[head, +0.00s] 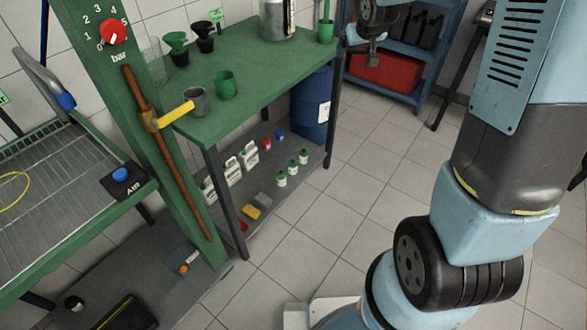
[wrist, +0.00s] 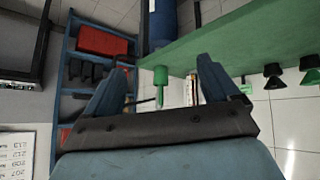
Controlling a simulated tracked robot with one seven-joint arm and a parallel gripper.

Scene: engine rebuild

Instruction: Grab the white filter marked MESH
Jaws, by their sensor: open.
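I cannot make out a white filter marked MESH in either view. My gripper (wrist: 160,88) is open in the wrist view, with its two blue-grey fingers apart and nothing held between them. The wrist picture appears upside down. A green holder (wrist: 160,76) with a thin stem shows beyond the gap between the fingers; it also shows at the far end of the bench in the head view (head: 325,32). I cannot tell how far the gripper is from it. White containers (head: 249,155) stand on the lower shelf, their labels too small to read.
The green bench (head: 270,78) carries cups, funnels (head: 176,48) and a metal can (head: 277,18). A blue drum (head: 313,108) stands under its far end. A blue rack (head: 424,62) with a red box (head: 385,75) stands behind. The tiled floor right of the bench is clear.

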